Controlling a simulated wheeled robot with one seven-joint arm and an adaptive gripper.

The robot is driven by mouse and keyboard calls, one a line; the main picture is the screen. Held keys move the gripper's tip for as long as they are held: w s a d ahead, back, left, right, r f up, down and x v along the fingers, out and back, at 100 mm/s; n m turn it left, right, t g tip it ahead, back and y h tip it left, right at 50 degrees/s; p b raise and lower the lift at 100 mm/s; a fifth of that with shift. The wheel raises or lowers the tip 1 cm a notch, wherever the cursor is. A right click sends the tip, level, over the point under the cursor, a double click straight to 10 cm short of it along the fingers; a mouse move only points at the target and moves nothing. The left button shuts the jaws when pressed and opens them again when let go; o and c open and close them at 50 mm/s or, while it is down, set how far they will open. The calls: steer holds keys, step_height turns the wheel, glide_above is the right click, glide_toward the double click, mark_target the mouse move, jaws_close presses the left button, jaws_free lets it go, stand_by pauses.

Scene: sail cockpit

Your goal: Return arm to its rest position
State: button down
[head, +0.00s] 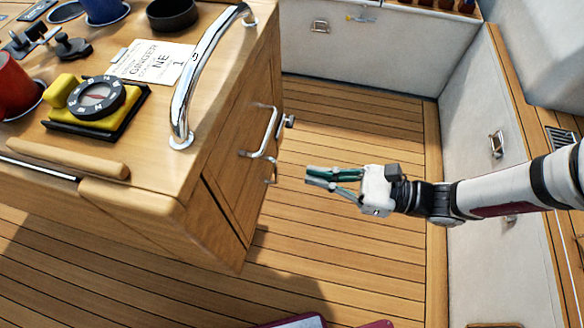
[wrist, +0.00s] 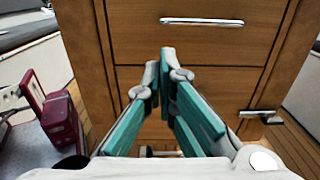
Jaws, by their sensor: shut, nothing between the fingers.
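My gripper (head: 308,176) is shut and empty in the head view, stretched out to the left from my white arm. It hangs over the wooden deck, to the right of the wooden cabinet (head: 226,165) and apart from it. In the wrist view, my gripper's green fingers (wrist: 160,62) meet near the picture's middle. They point at the cabinet's front, with a drawer handle (wrist: 202,21) above them. A second handle (wrist: 260,114) shows at the lower right.
A chrome rail (head: 192,80) rises from the cabinet top near its right edge. White side lockers (head: 490,230) flank the right. The deck (head: 350,115) between is clear.

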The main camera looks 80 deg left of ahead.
steer(key=shift+v, duration=0.8)
steer(key=w+d+r+n+t+h, duration=0.1)
steer(key=w+d+r+n+t, duration=0.15)
steer(key=w+d+r, duration=0.35)
steer(key=w+d+r+n+t+h, duration=0.1)
steer(key=d+r+t+h, duration=0.2)
steer(key=d, duration=0.5)
steer(key=w+d+r+n+t, duration=0.2)
steer(key=w+d+r, duration=0.25)
steer(key=d, duration=0.25)
steer(key=s+d+r+t+h, duration=0.1)
steer(key=s+d+r+t, duration=0.15)
steer(key=d, duration=0.65)
steer(key=s+d+r+t+h, duration=0.15)
steer(key=d+t, duration=0.25)
steer(key=d, duration=0.4)
steer(key=s+d+r+t+h, duration=0.1)
steer(key=d+r+t+h, duration=0.2)
steer(key=d, duration=0.6)
step_height(320, 180, up, 15)
steer(key=t+y+p, duration=0.1)
steer(key=t+p, duration=0.2)
steer(key=p, duration=1.1)
